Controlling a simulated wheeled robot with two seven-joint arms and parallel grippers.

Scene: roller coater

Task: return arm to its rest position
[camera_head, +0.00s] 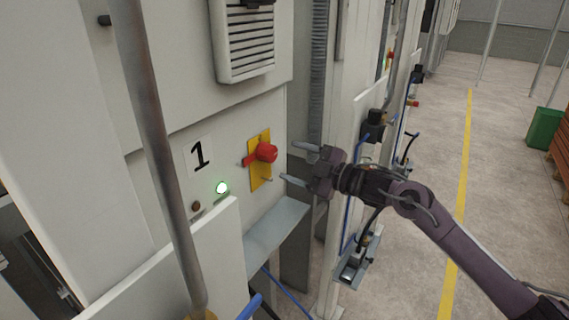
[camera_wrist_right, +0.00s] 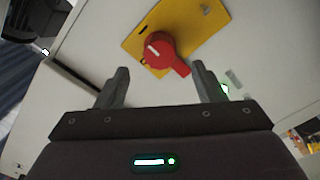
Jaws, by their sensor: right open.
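My right gripper (camera_head: 292,165) is open and empty. Its fingers point left at the panel, close to a red rotary switch (camera_head: 266,152) on a yellow plate (camera_head: 259,174). In the right wrist view, the red switch (camera_wrist_right: 161,50) shows just beyond and between the two open fingertips (camera_wrist_right: 160,80), apart from them. My right arm (camera_head: 455,238) reaches in from the lower right. My left gripper is not in view.
A green lamp (camera_head: 221,188) glows below the number 1 label (camera_head: 199,154). A metal pole (camera_head: 152,130) stands in front of the panel. A grey ledge (camera_head: 275,228) juts out below the switch. Open floor with a yellow line (camera_head: 463,170) lies to the right.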

